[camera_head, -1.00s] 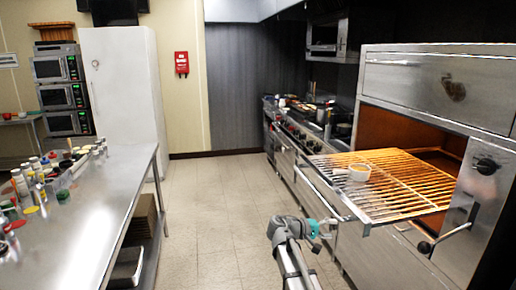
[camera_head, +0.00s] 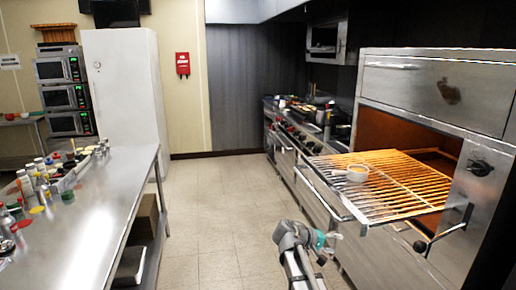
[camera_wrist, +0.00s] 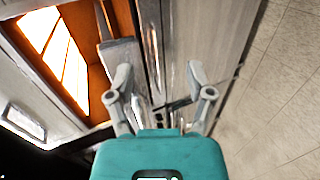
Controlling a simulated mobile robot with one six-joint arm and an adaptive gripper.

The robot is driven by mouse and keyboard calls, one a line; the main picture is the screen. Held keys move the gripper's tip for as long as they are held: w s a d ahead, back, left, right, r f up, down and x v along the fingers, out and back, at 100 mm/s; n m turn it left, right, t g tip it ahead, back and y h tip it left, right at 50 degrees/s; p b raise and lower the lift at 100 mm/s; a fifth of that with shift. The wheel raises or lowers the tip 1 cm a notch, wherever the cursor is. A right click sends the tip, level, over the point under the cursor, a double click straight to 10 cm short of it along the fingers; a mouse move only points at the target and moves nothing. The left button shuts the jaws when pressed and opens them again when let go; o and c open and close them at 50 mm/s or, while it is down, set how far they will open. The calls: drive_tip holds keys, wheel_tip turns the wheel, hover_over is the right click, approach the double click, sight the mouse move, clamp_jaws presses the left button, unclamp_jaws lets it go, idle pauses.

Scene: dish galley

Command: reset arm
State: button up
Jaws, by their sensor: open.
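My gripper (camera_wrist: 160,85) is open in the wrist view, its two grey fingers spread above a teal body with nothing between them. In the head view my arm rises from the bottom edge, and my gripper (camera_head: 334,246) shows small and pale beside the teal part, in front of the steel oven fronts. It is below and to the left of the pulled-out grill rack (camera_head: 385,208) and apart from it.
A steel counter (camera_head: 95,225) with several bottles and jars runs along the left. A stove line (camera_head: 300,130) continues at the back right. The tiled floor (camera_head: 215,200) between is clear.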

drive_tip(key=s+a+f+m+g+y+p, duration=0.1)
drive_tip(key=s+a+y+p, duration=0.3)
drive_tip(key=s+y, duration=0.2)
drive_tip(key=s+a+f+m+g+y+p, duration=0.1)
drive_tip(key=s+a+y+p, duration=0.3)
drive_tip(key=s+y, duration=0.3)
drive_tip(key=s, duration=0.4)
drive_tip(key=shift+s+a+f+g+p, duration=0.15)
drive_tip(key=shift+a+g+p, duration=0.05)
drive_tip(key=shift+g+p, duration=0.15)
